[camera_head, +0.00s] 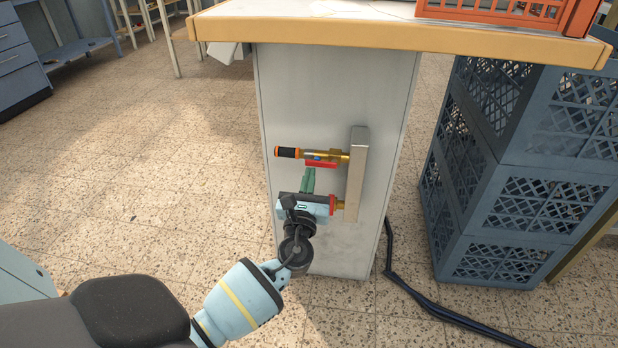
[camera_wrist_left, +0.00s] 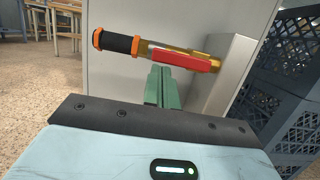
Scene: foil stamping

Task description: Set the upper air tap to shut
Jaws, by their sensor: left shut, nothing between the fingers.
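The upper air tap (camera_head: 341,157) is a brass valve on the metal manifold (camera_head: 357,165), with a black and orange connector (camera_head: 288,153) on its left. Its red lever (camera_head: 321,163) lies roughly along the pipe; the wrist view shows this lever (camera_wrist_left: 185,60) too. My left gripper (camera_head: 309,172) is shut and empty, just below the upper tap. Its green fingertips (camera_wrist_left: 160,70) are close under the lever's left part; I cannot tell whether they touch it. The lower tap (camera_head: 333,204) is partly hidden behind my gripper. My right gripper is not in view.
The manifold is fixed to a grey panel (camera_head: 330,85) under a wooden worktop (camera_head: 400,36). Blue crates (camera_head: 525,170) are stacked at the right. A dark hose (camera_head: 420,298) lies on the floor.

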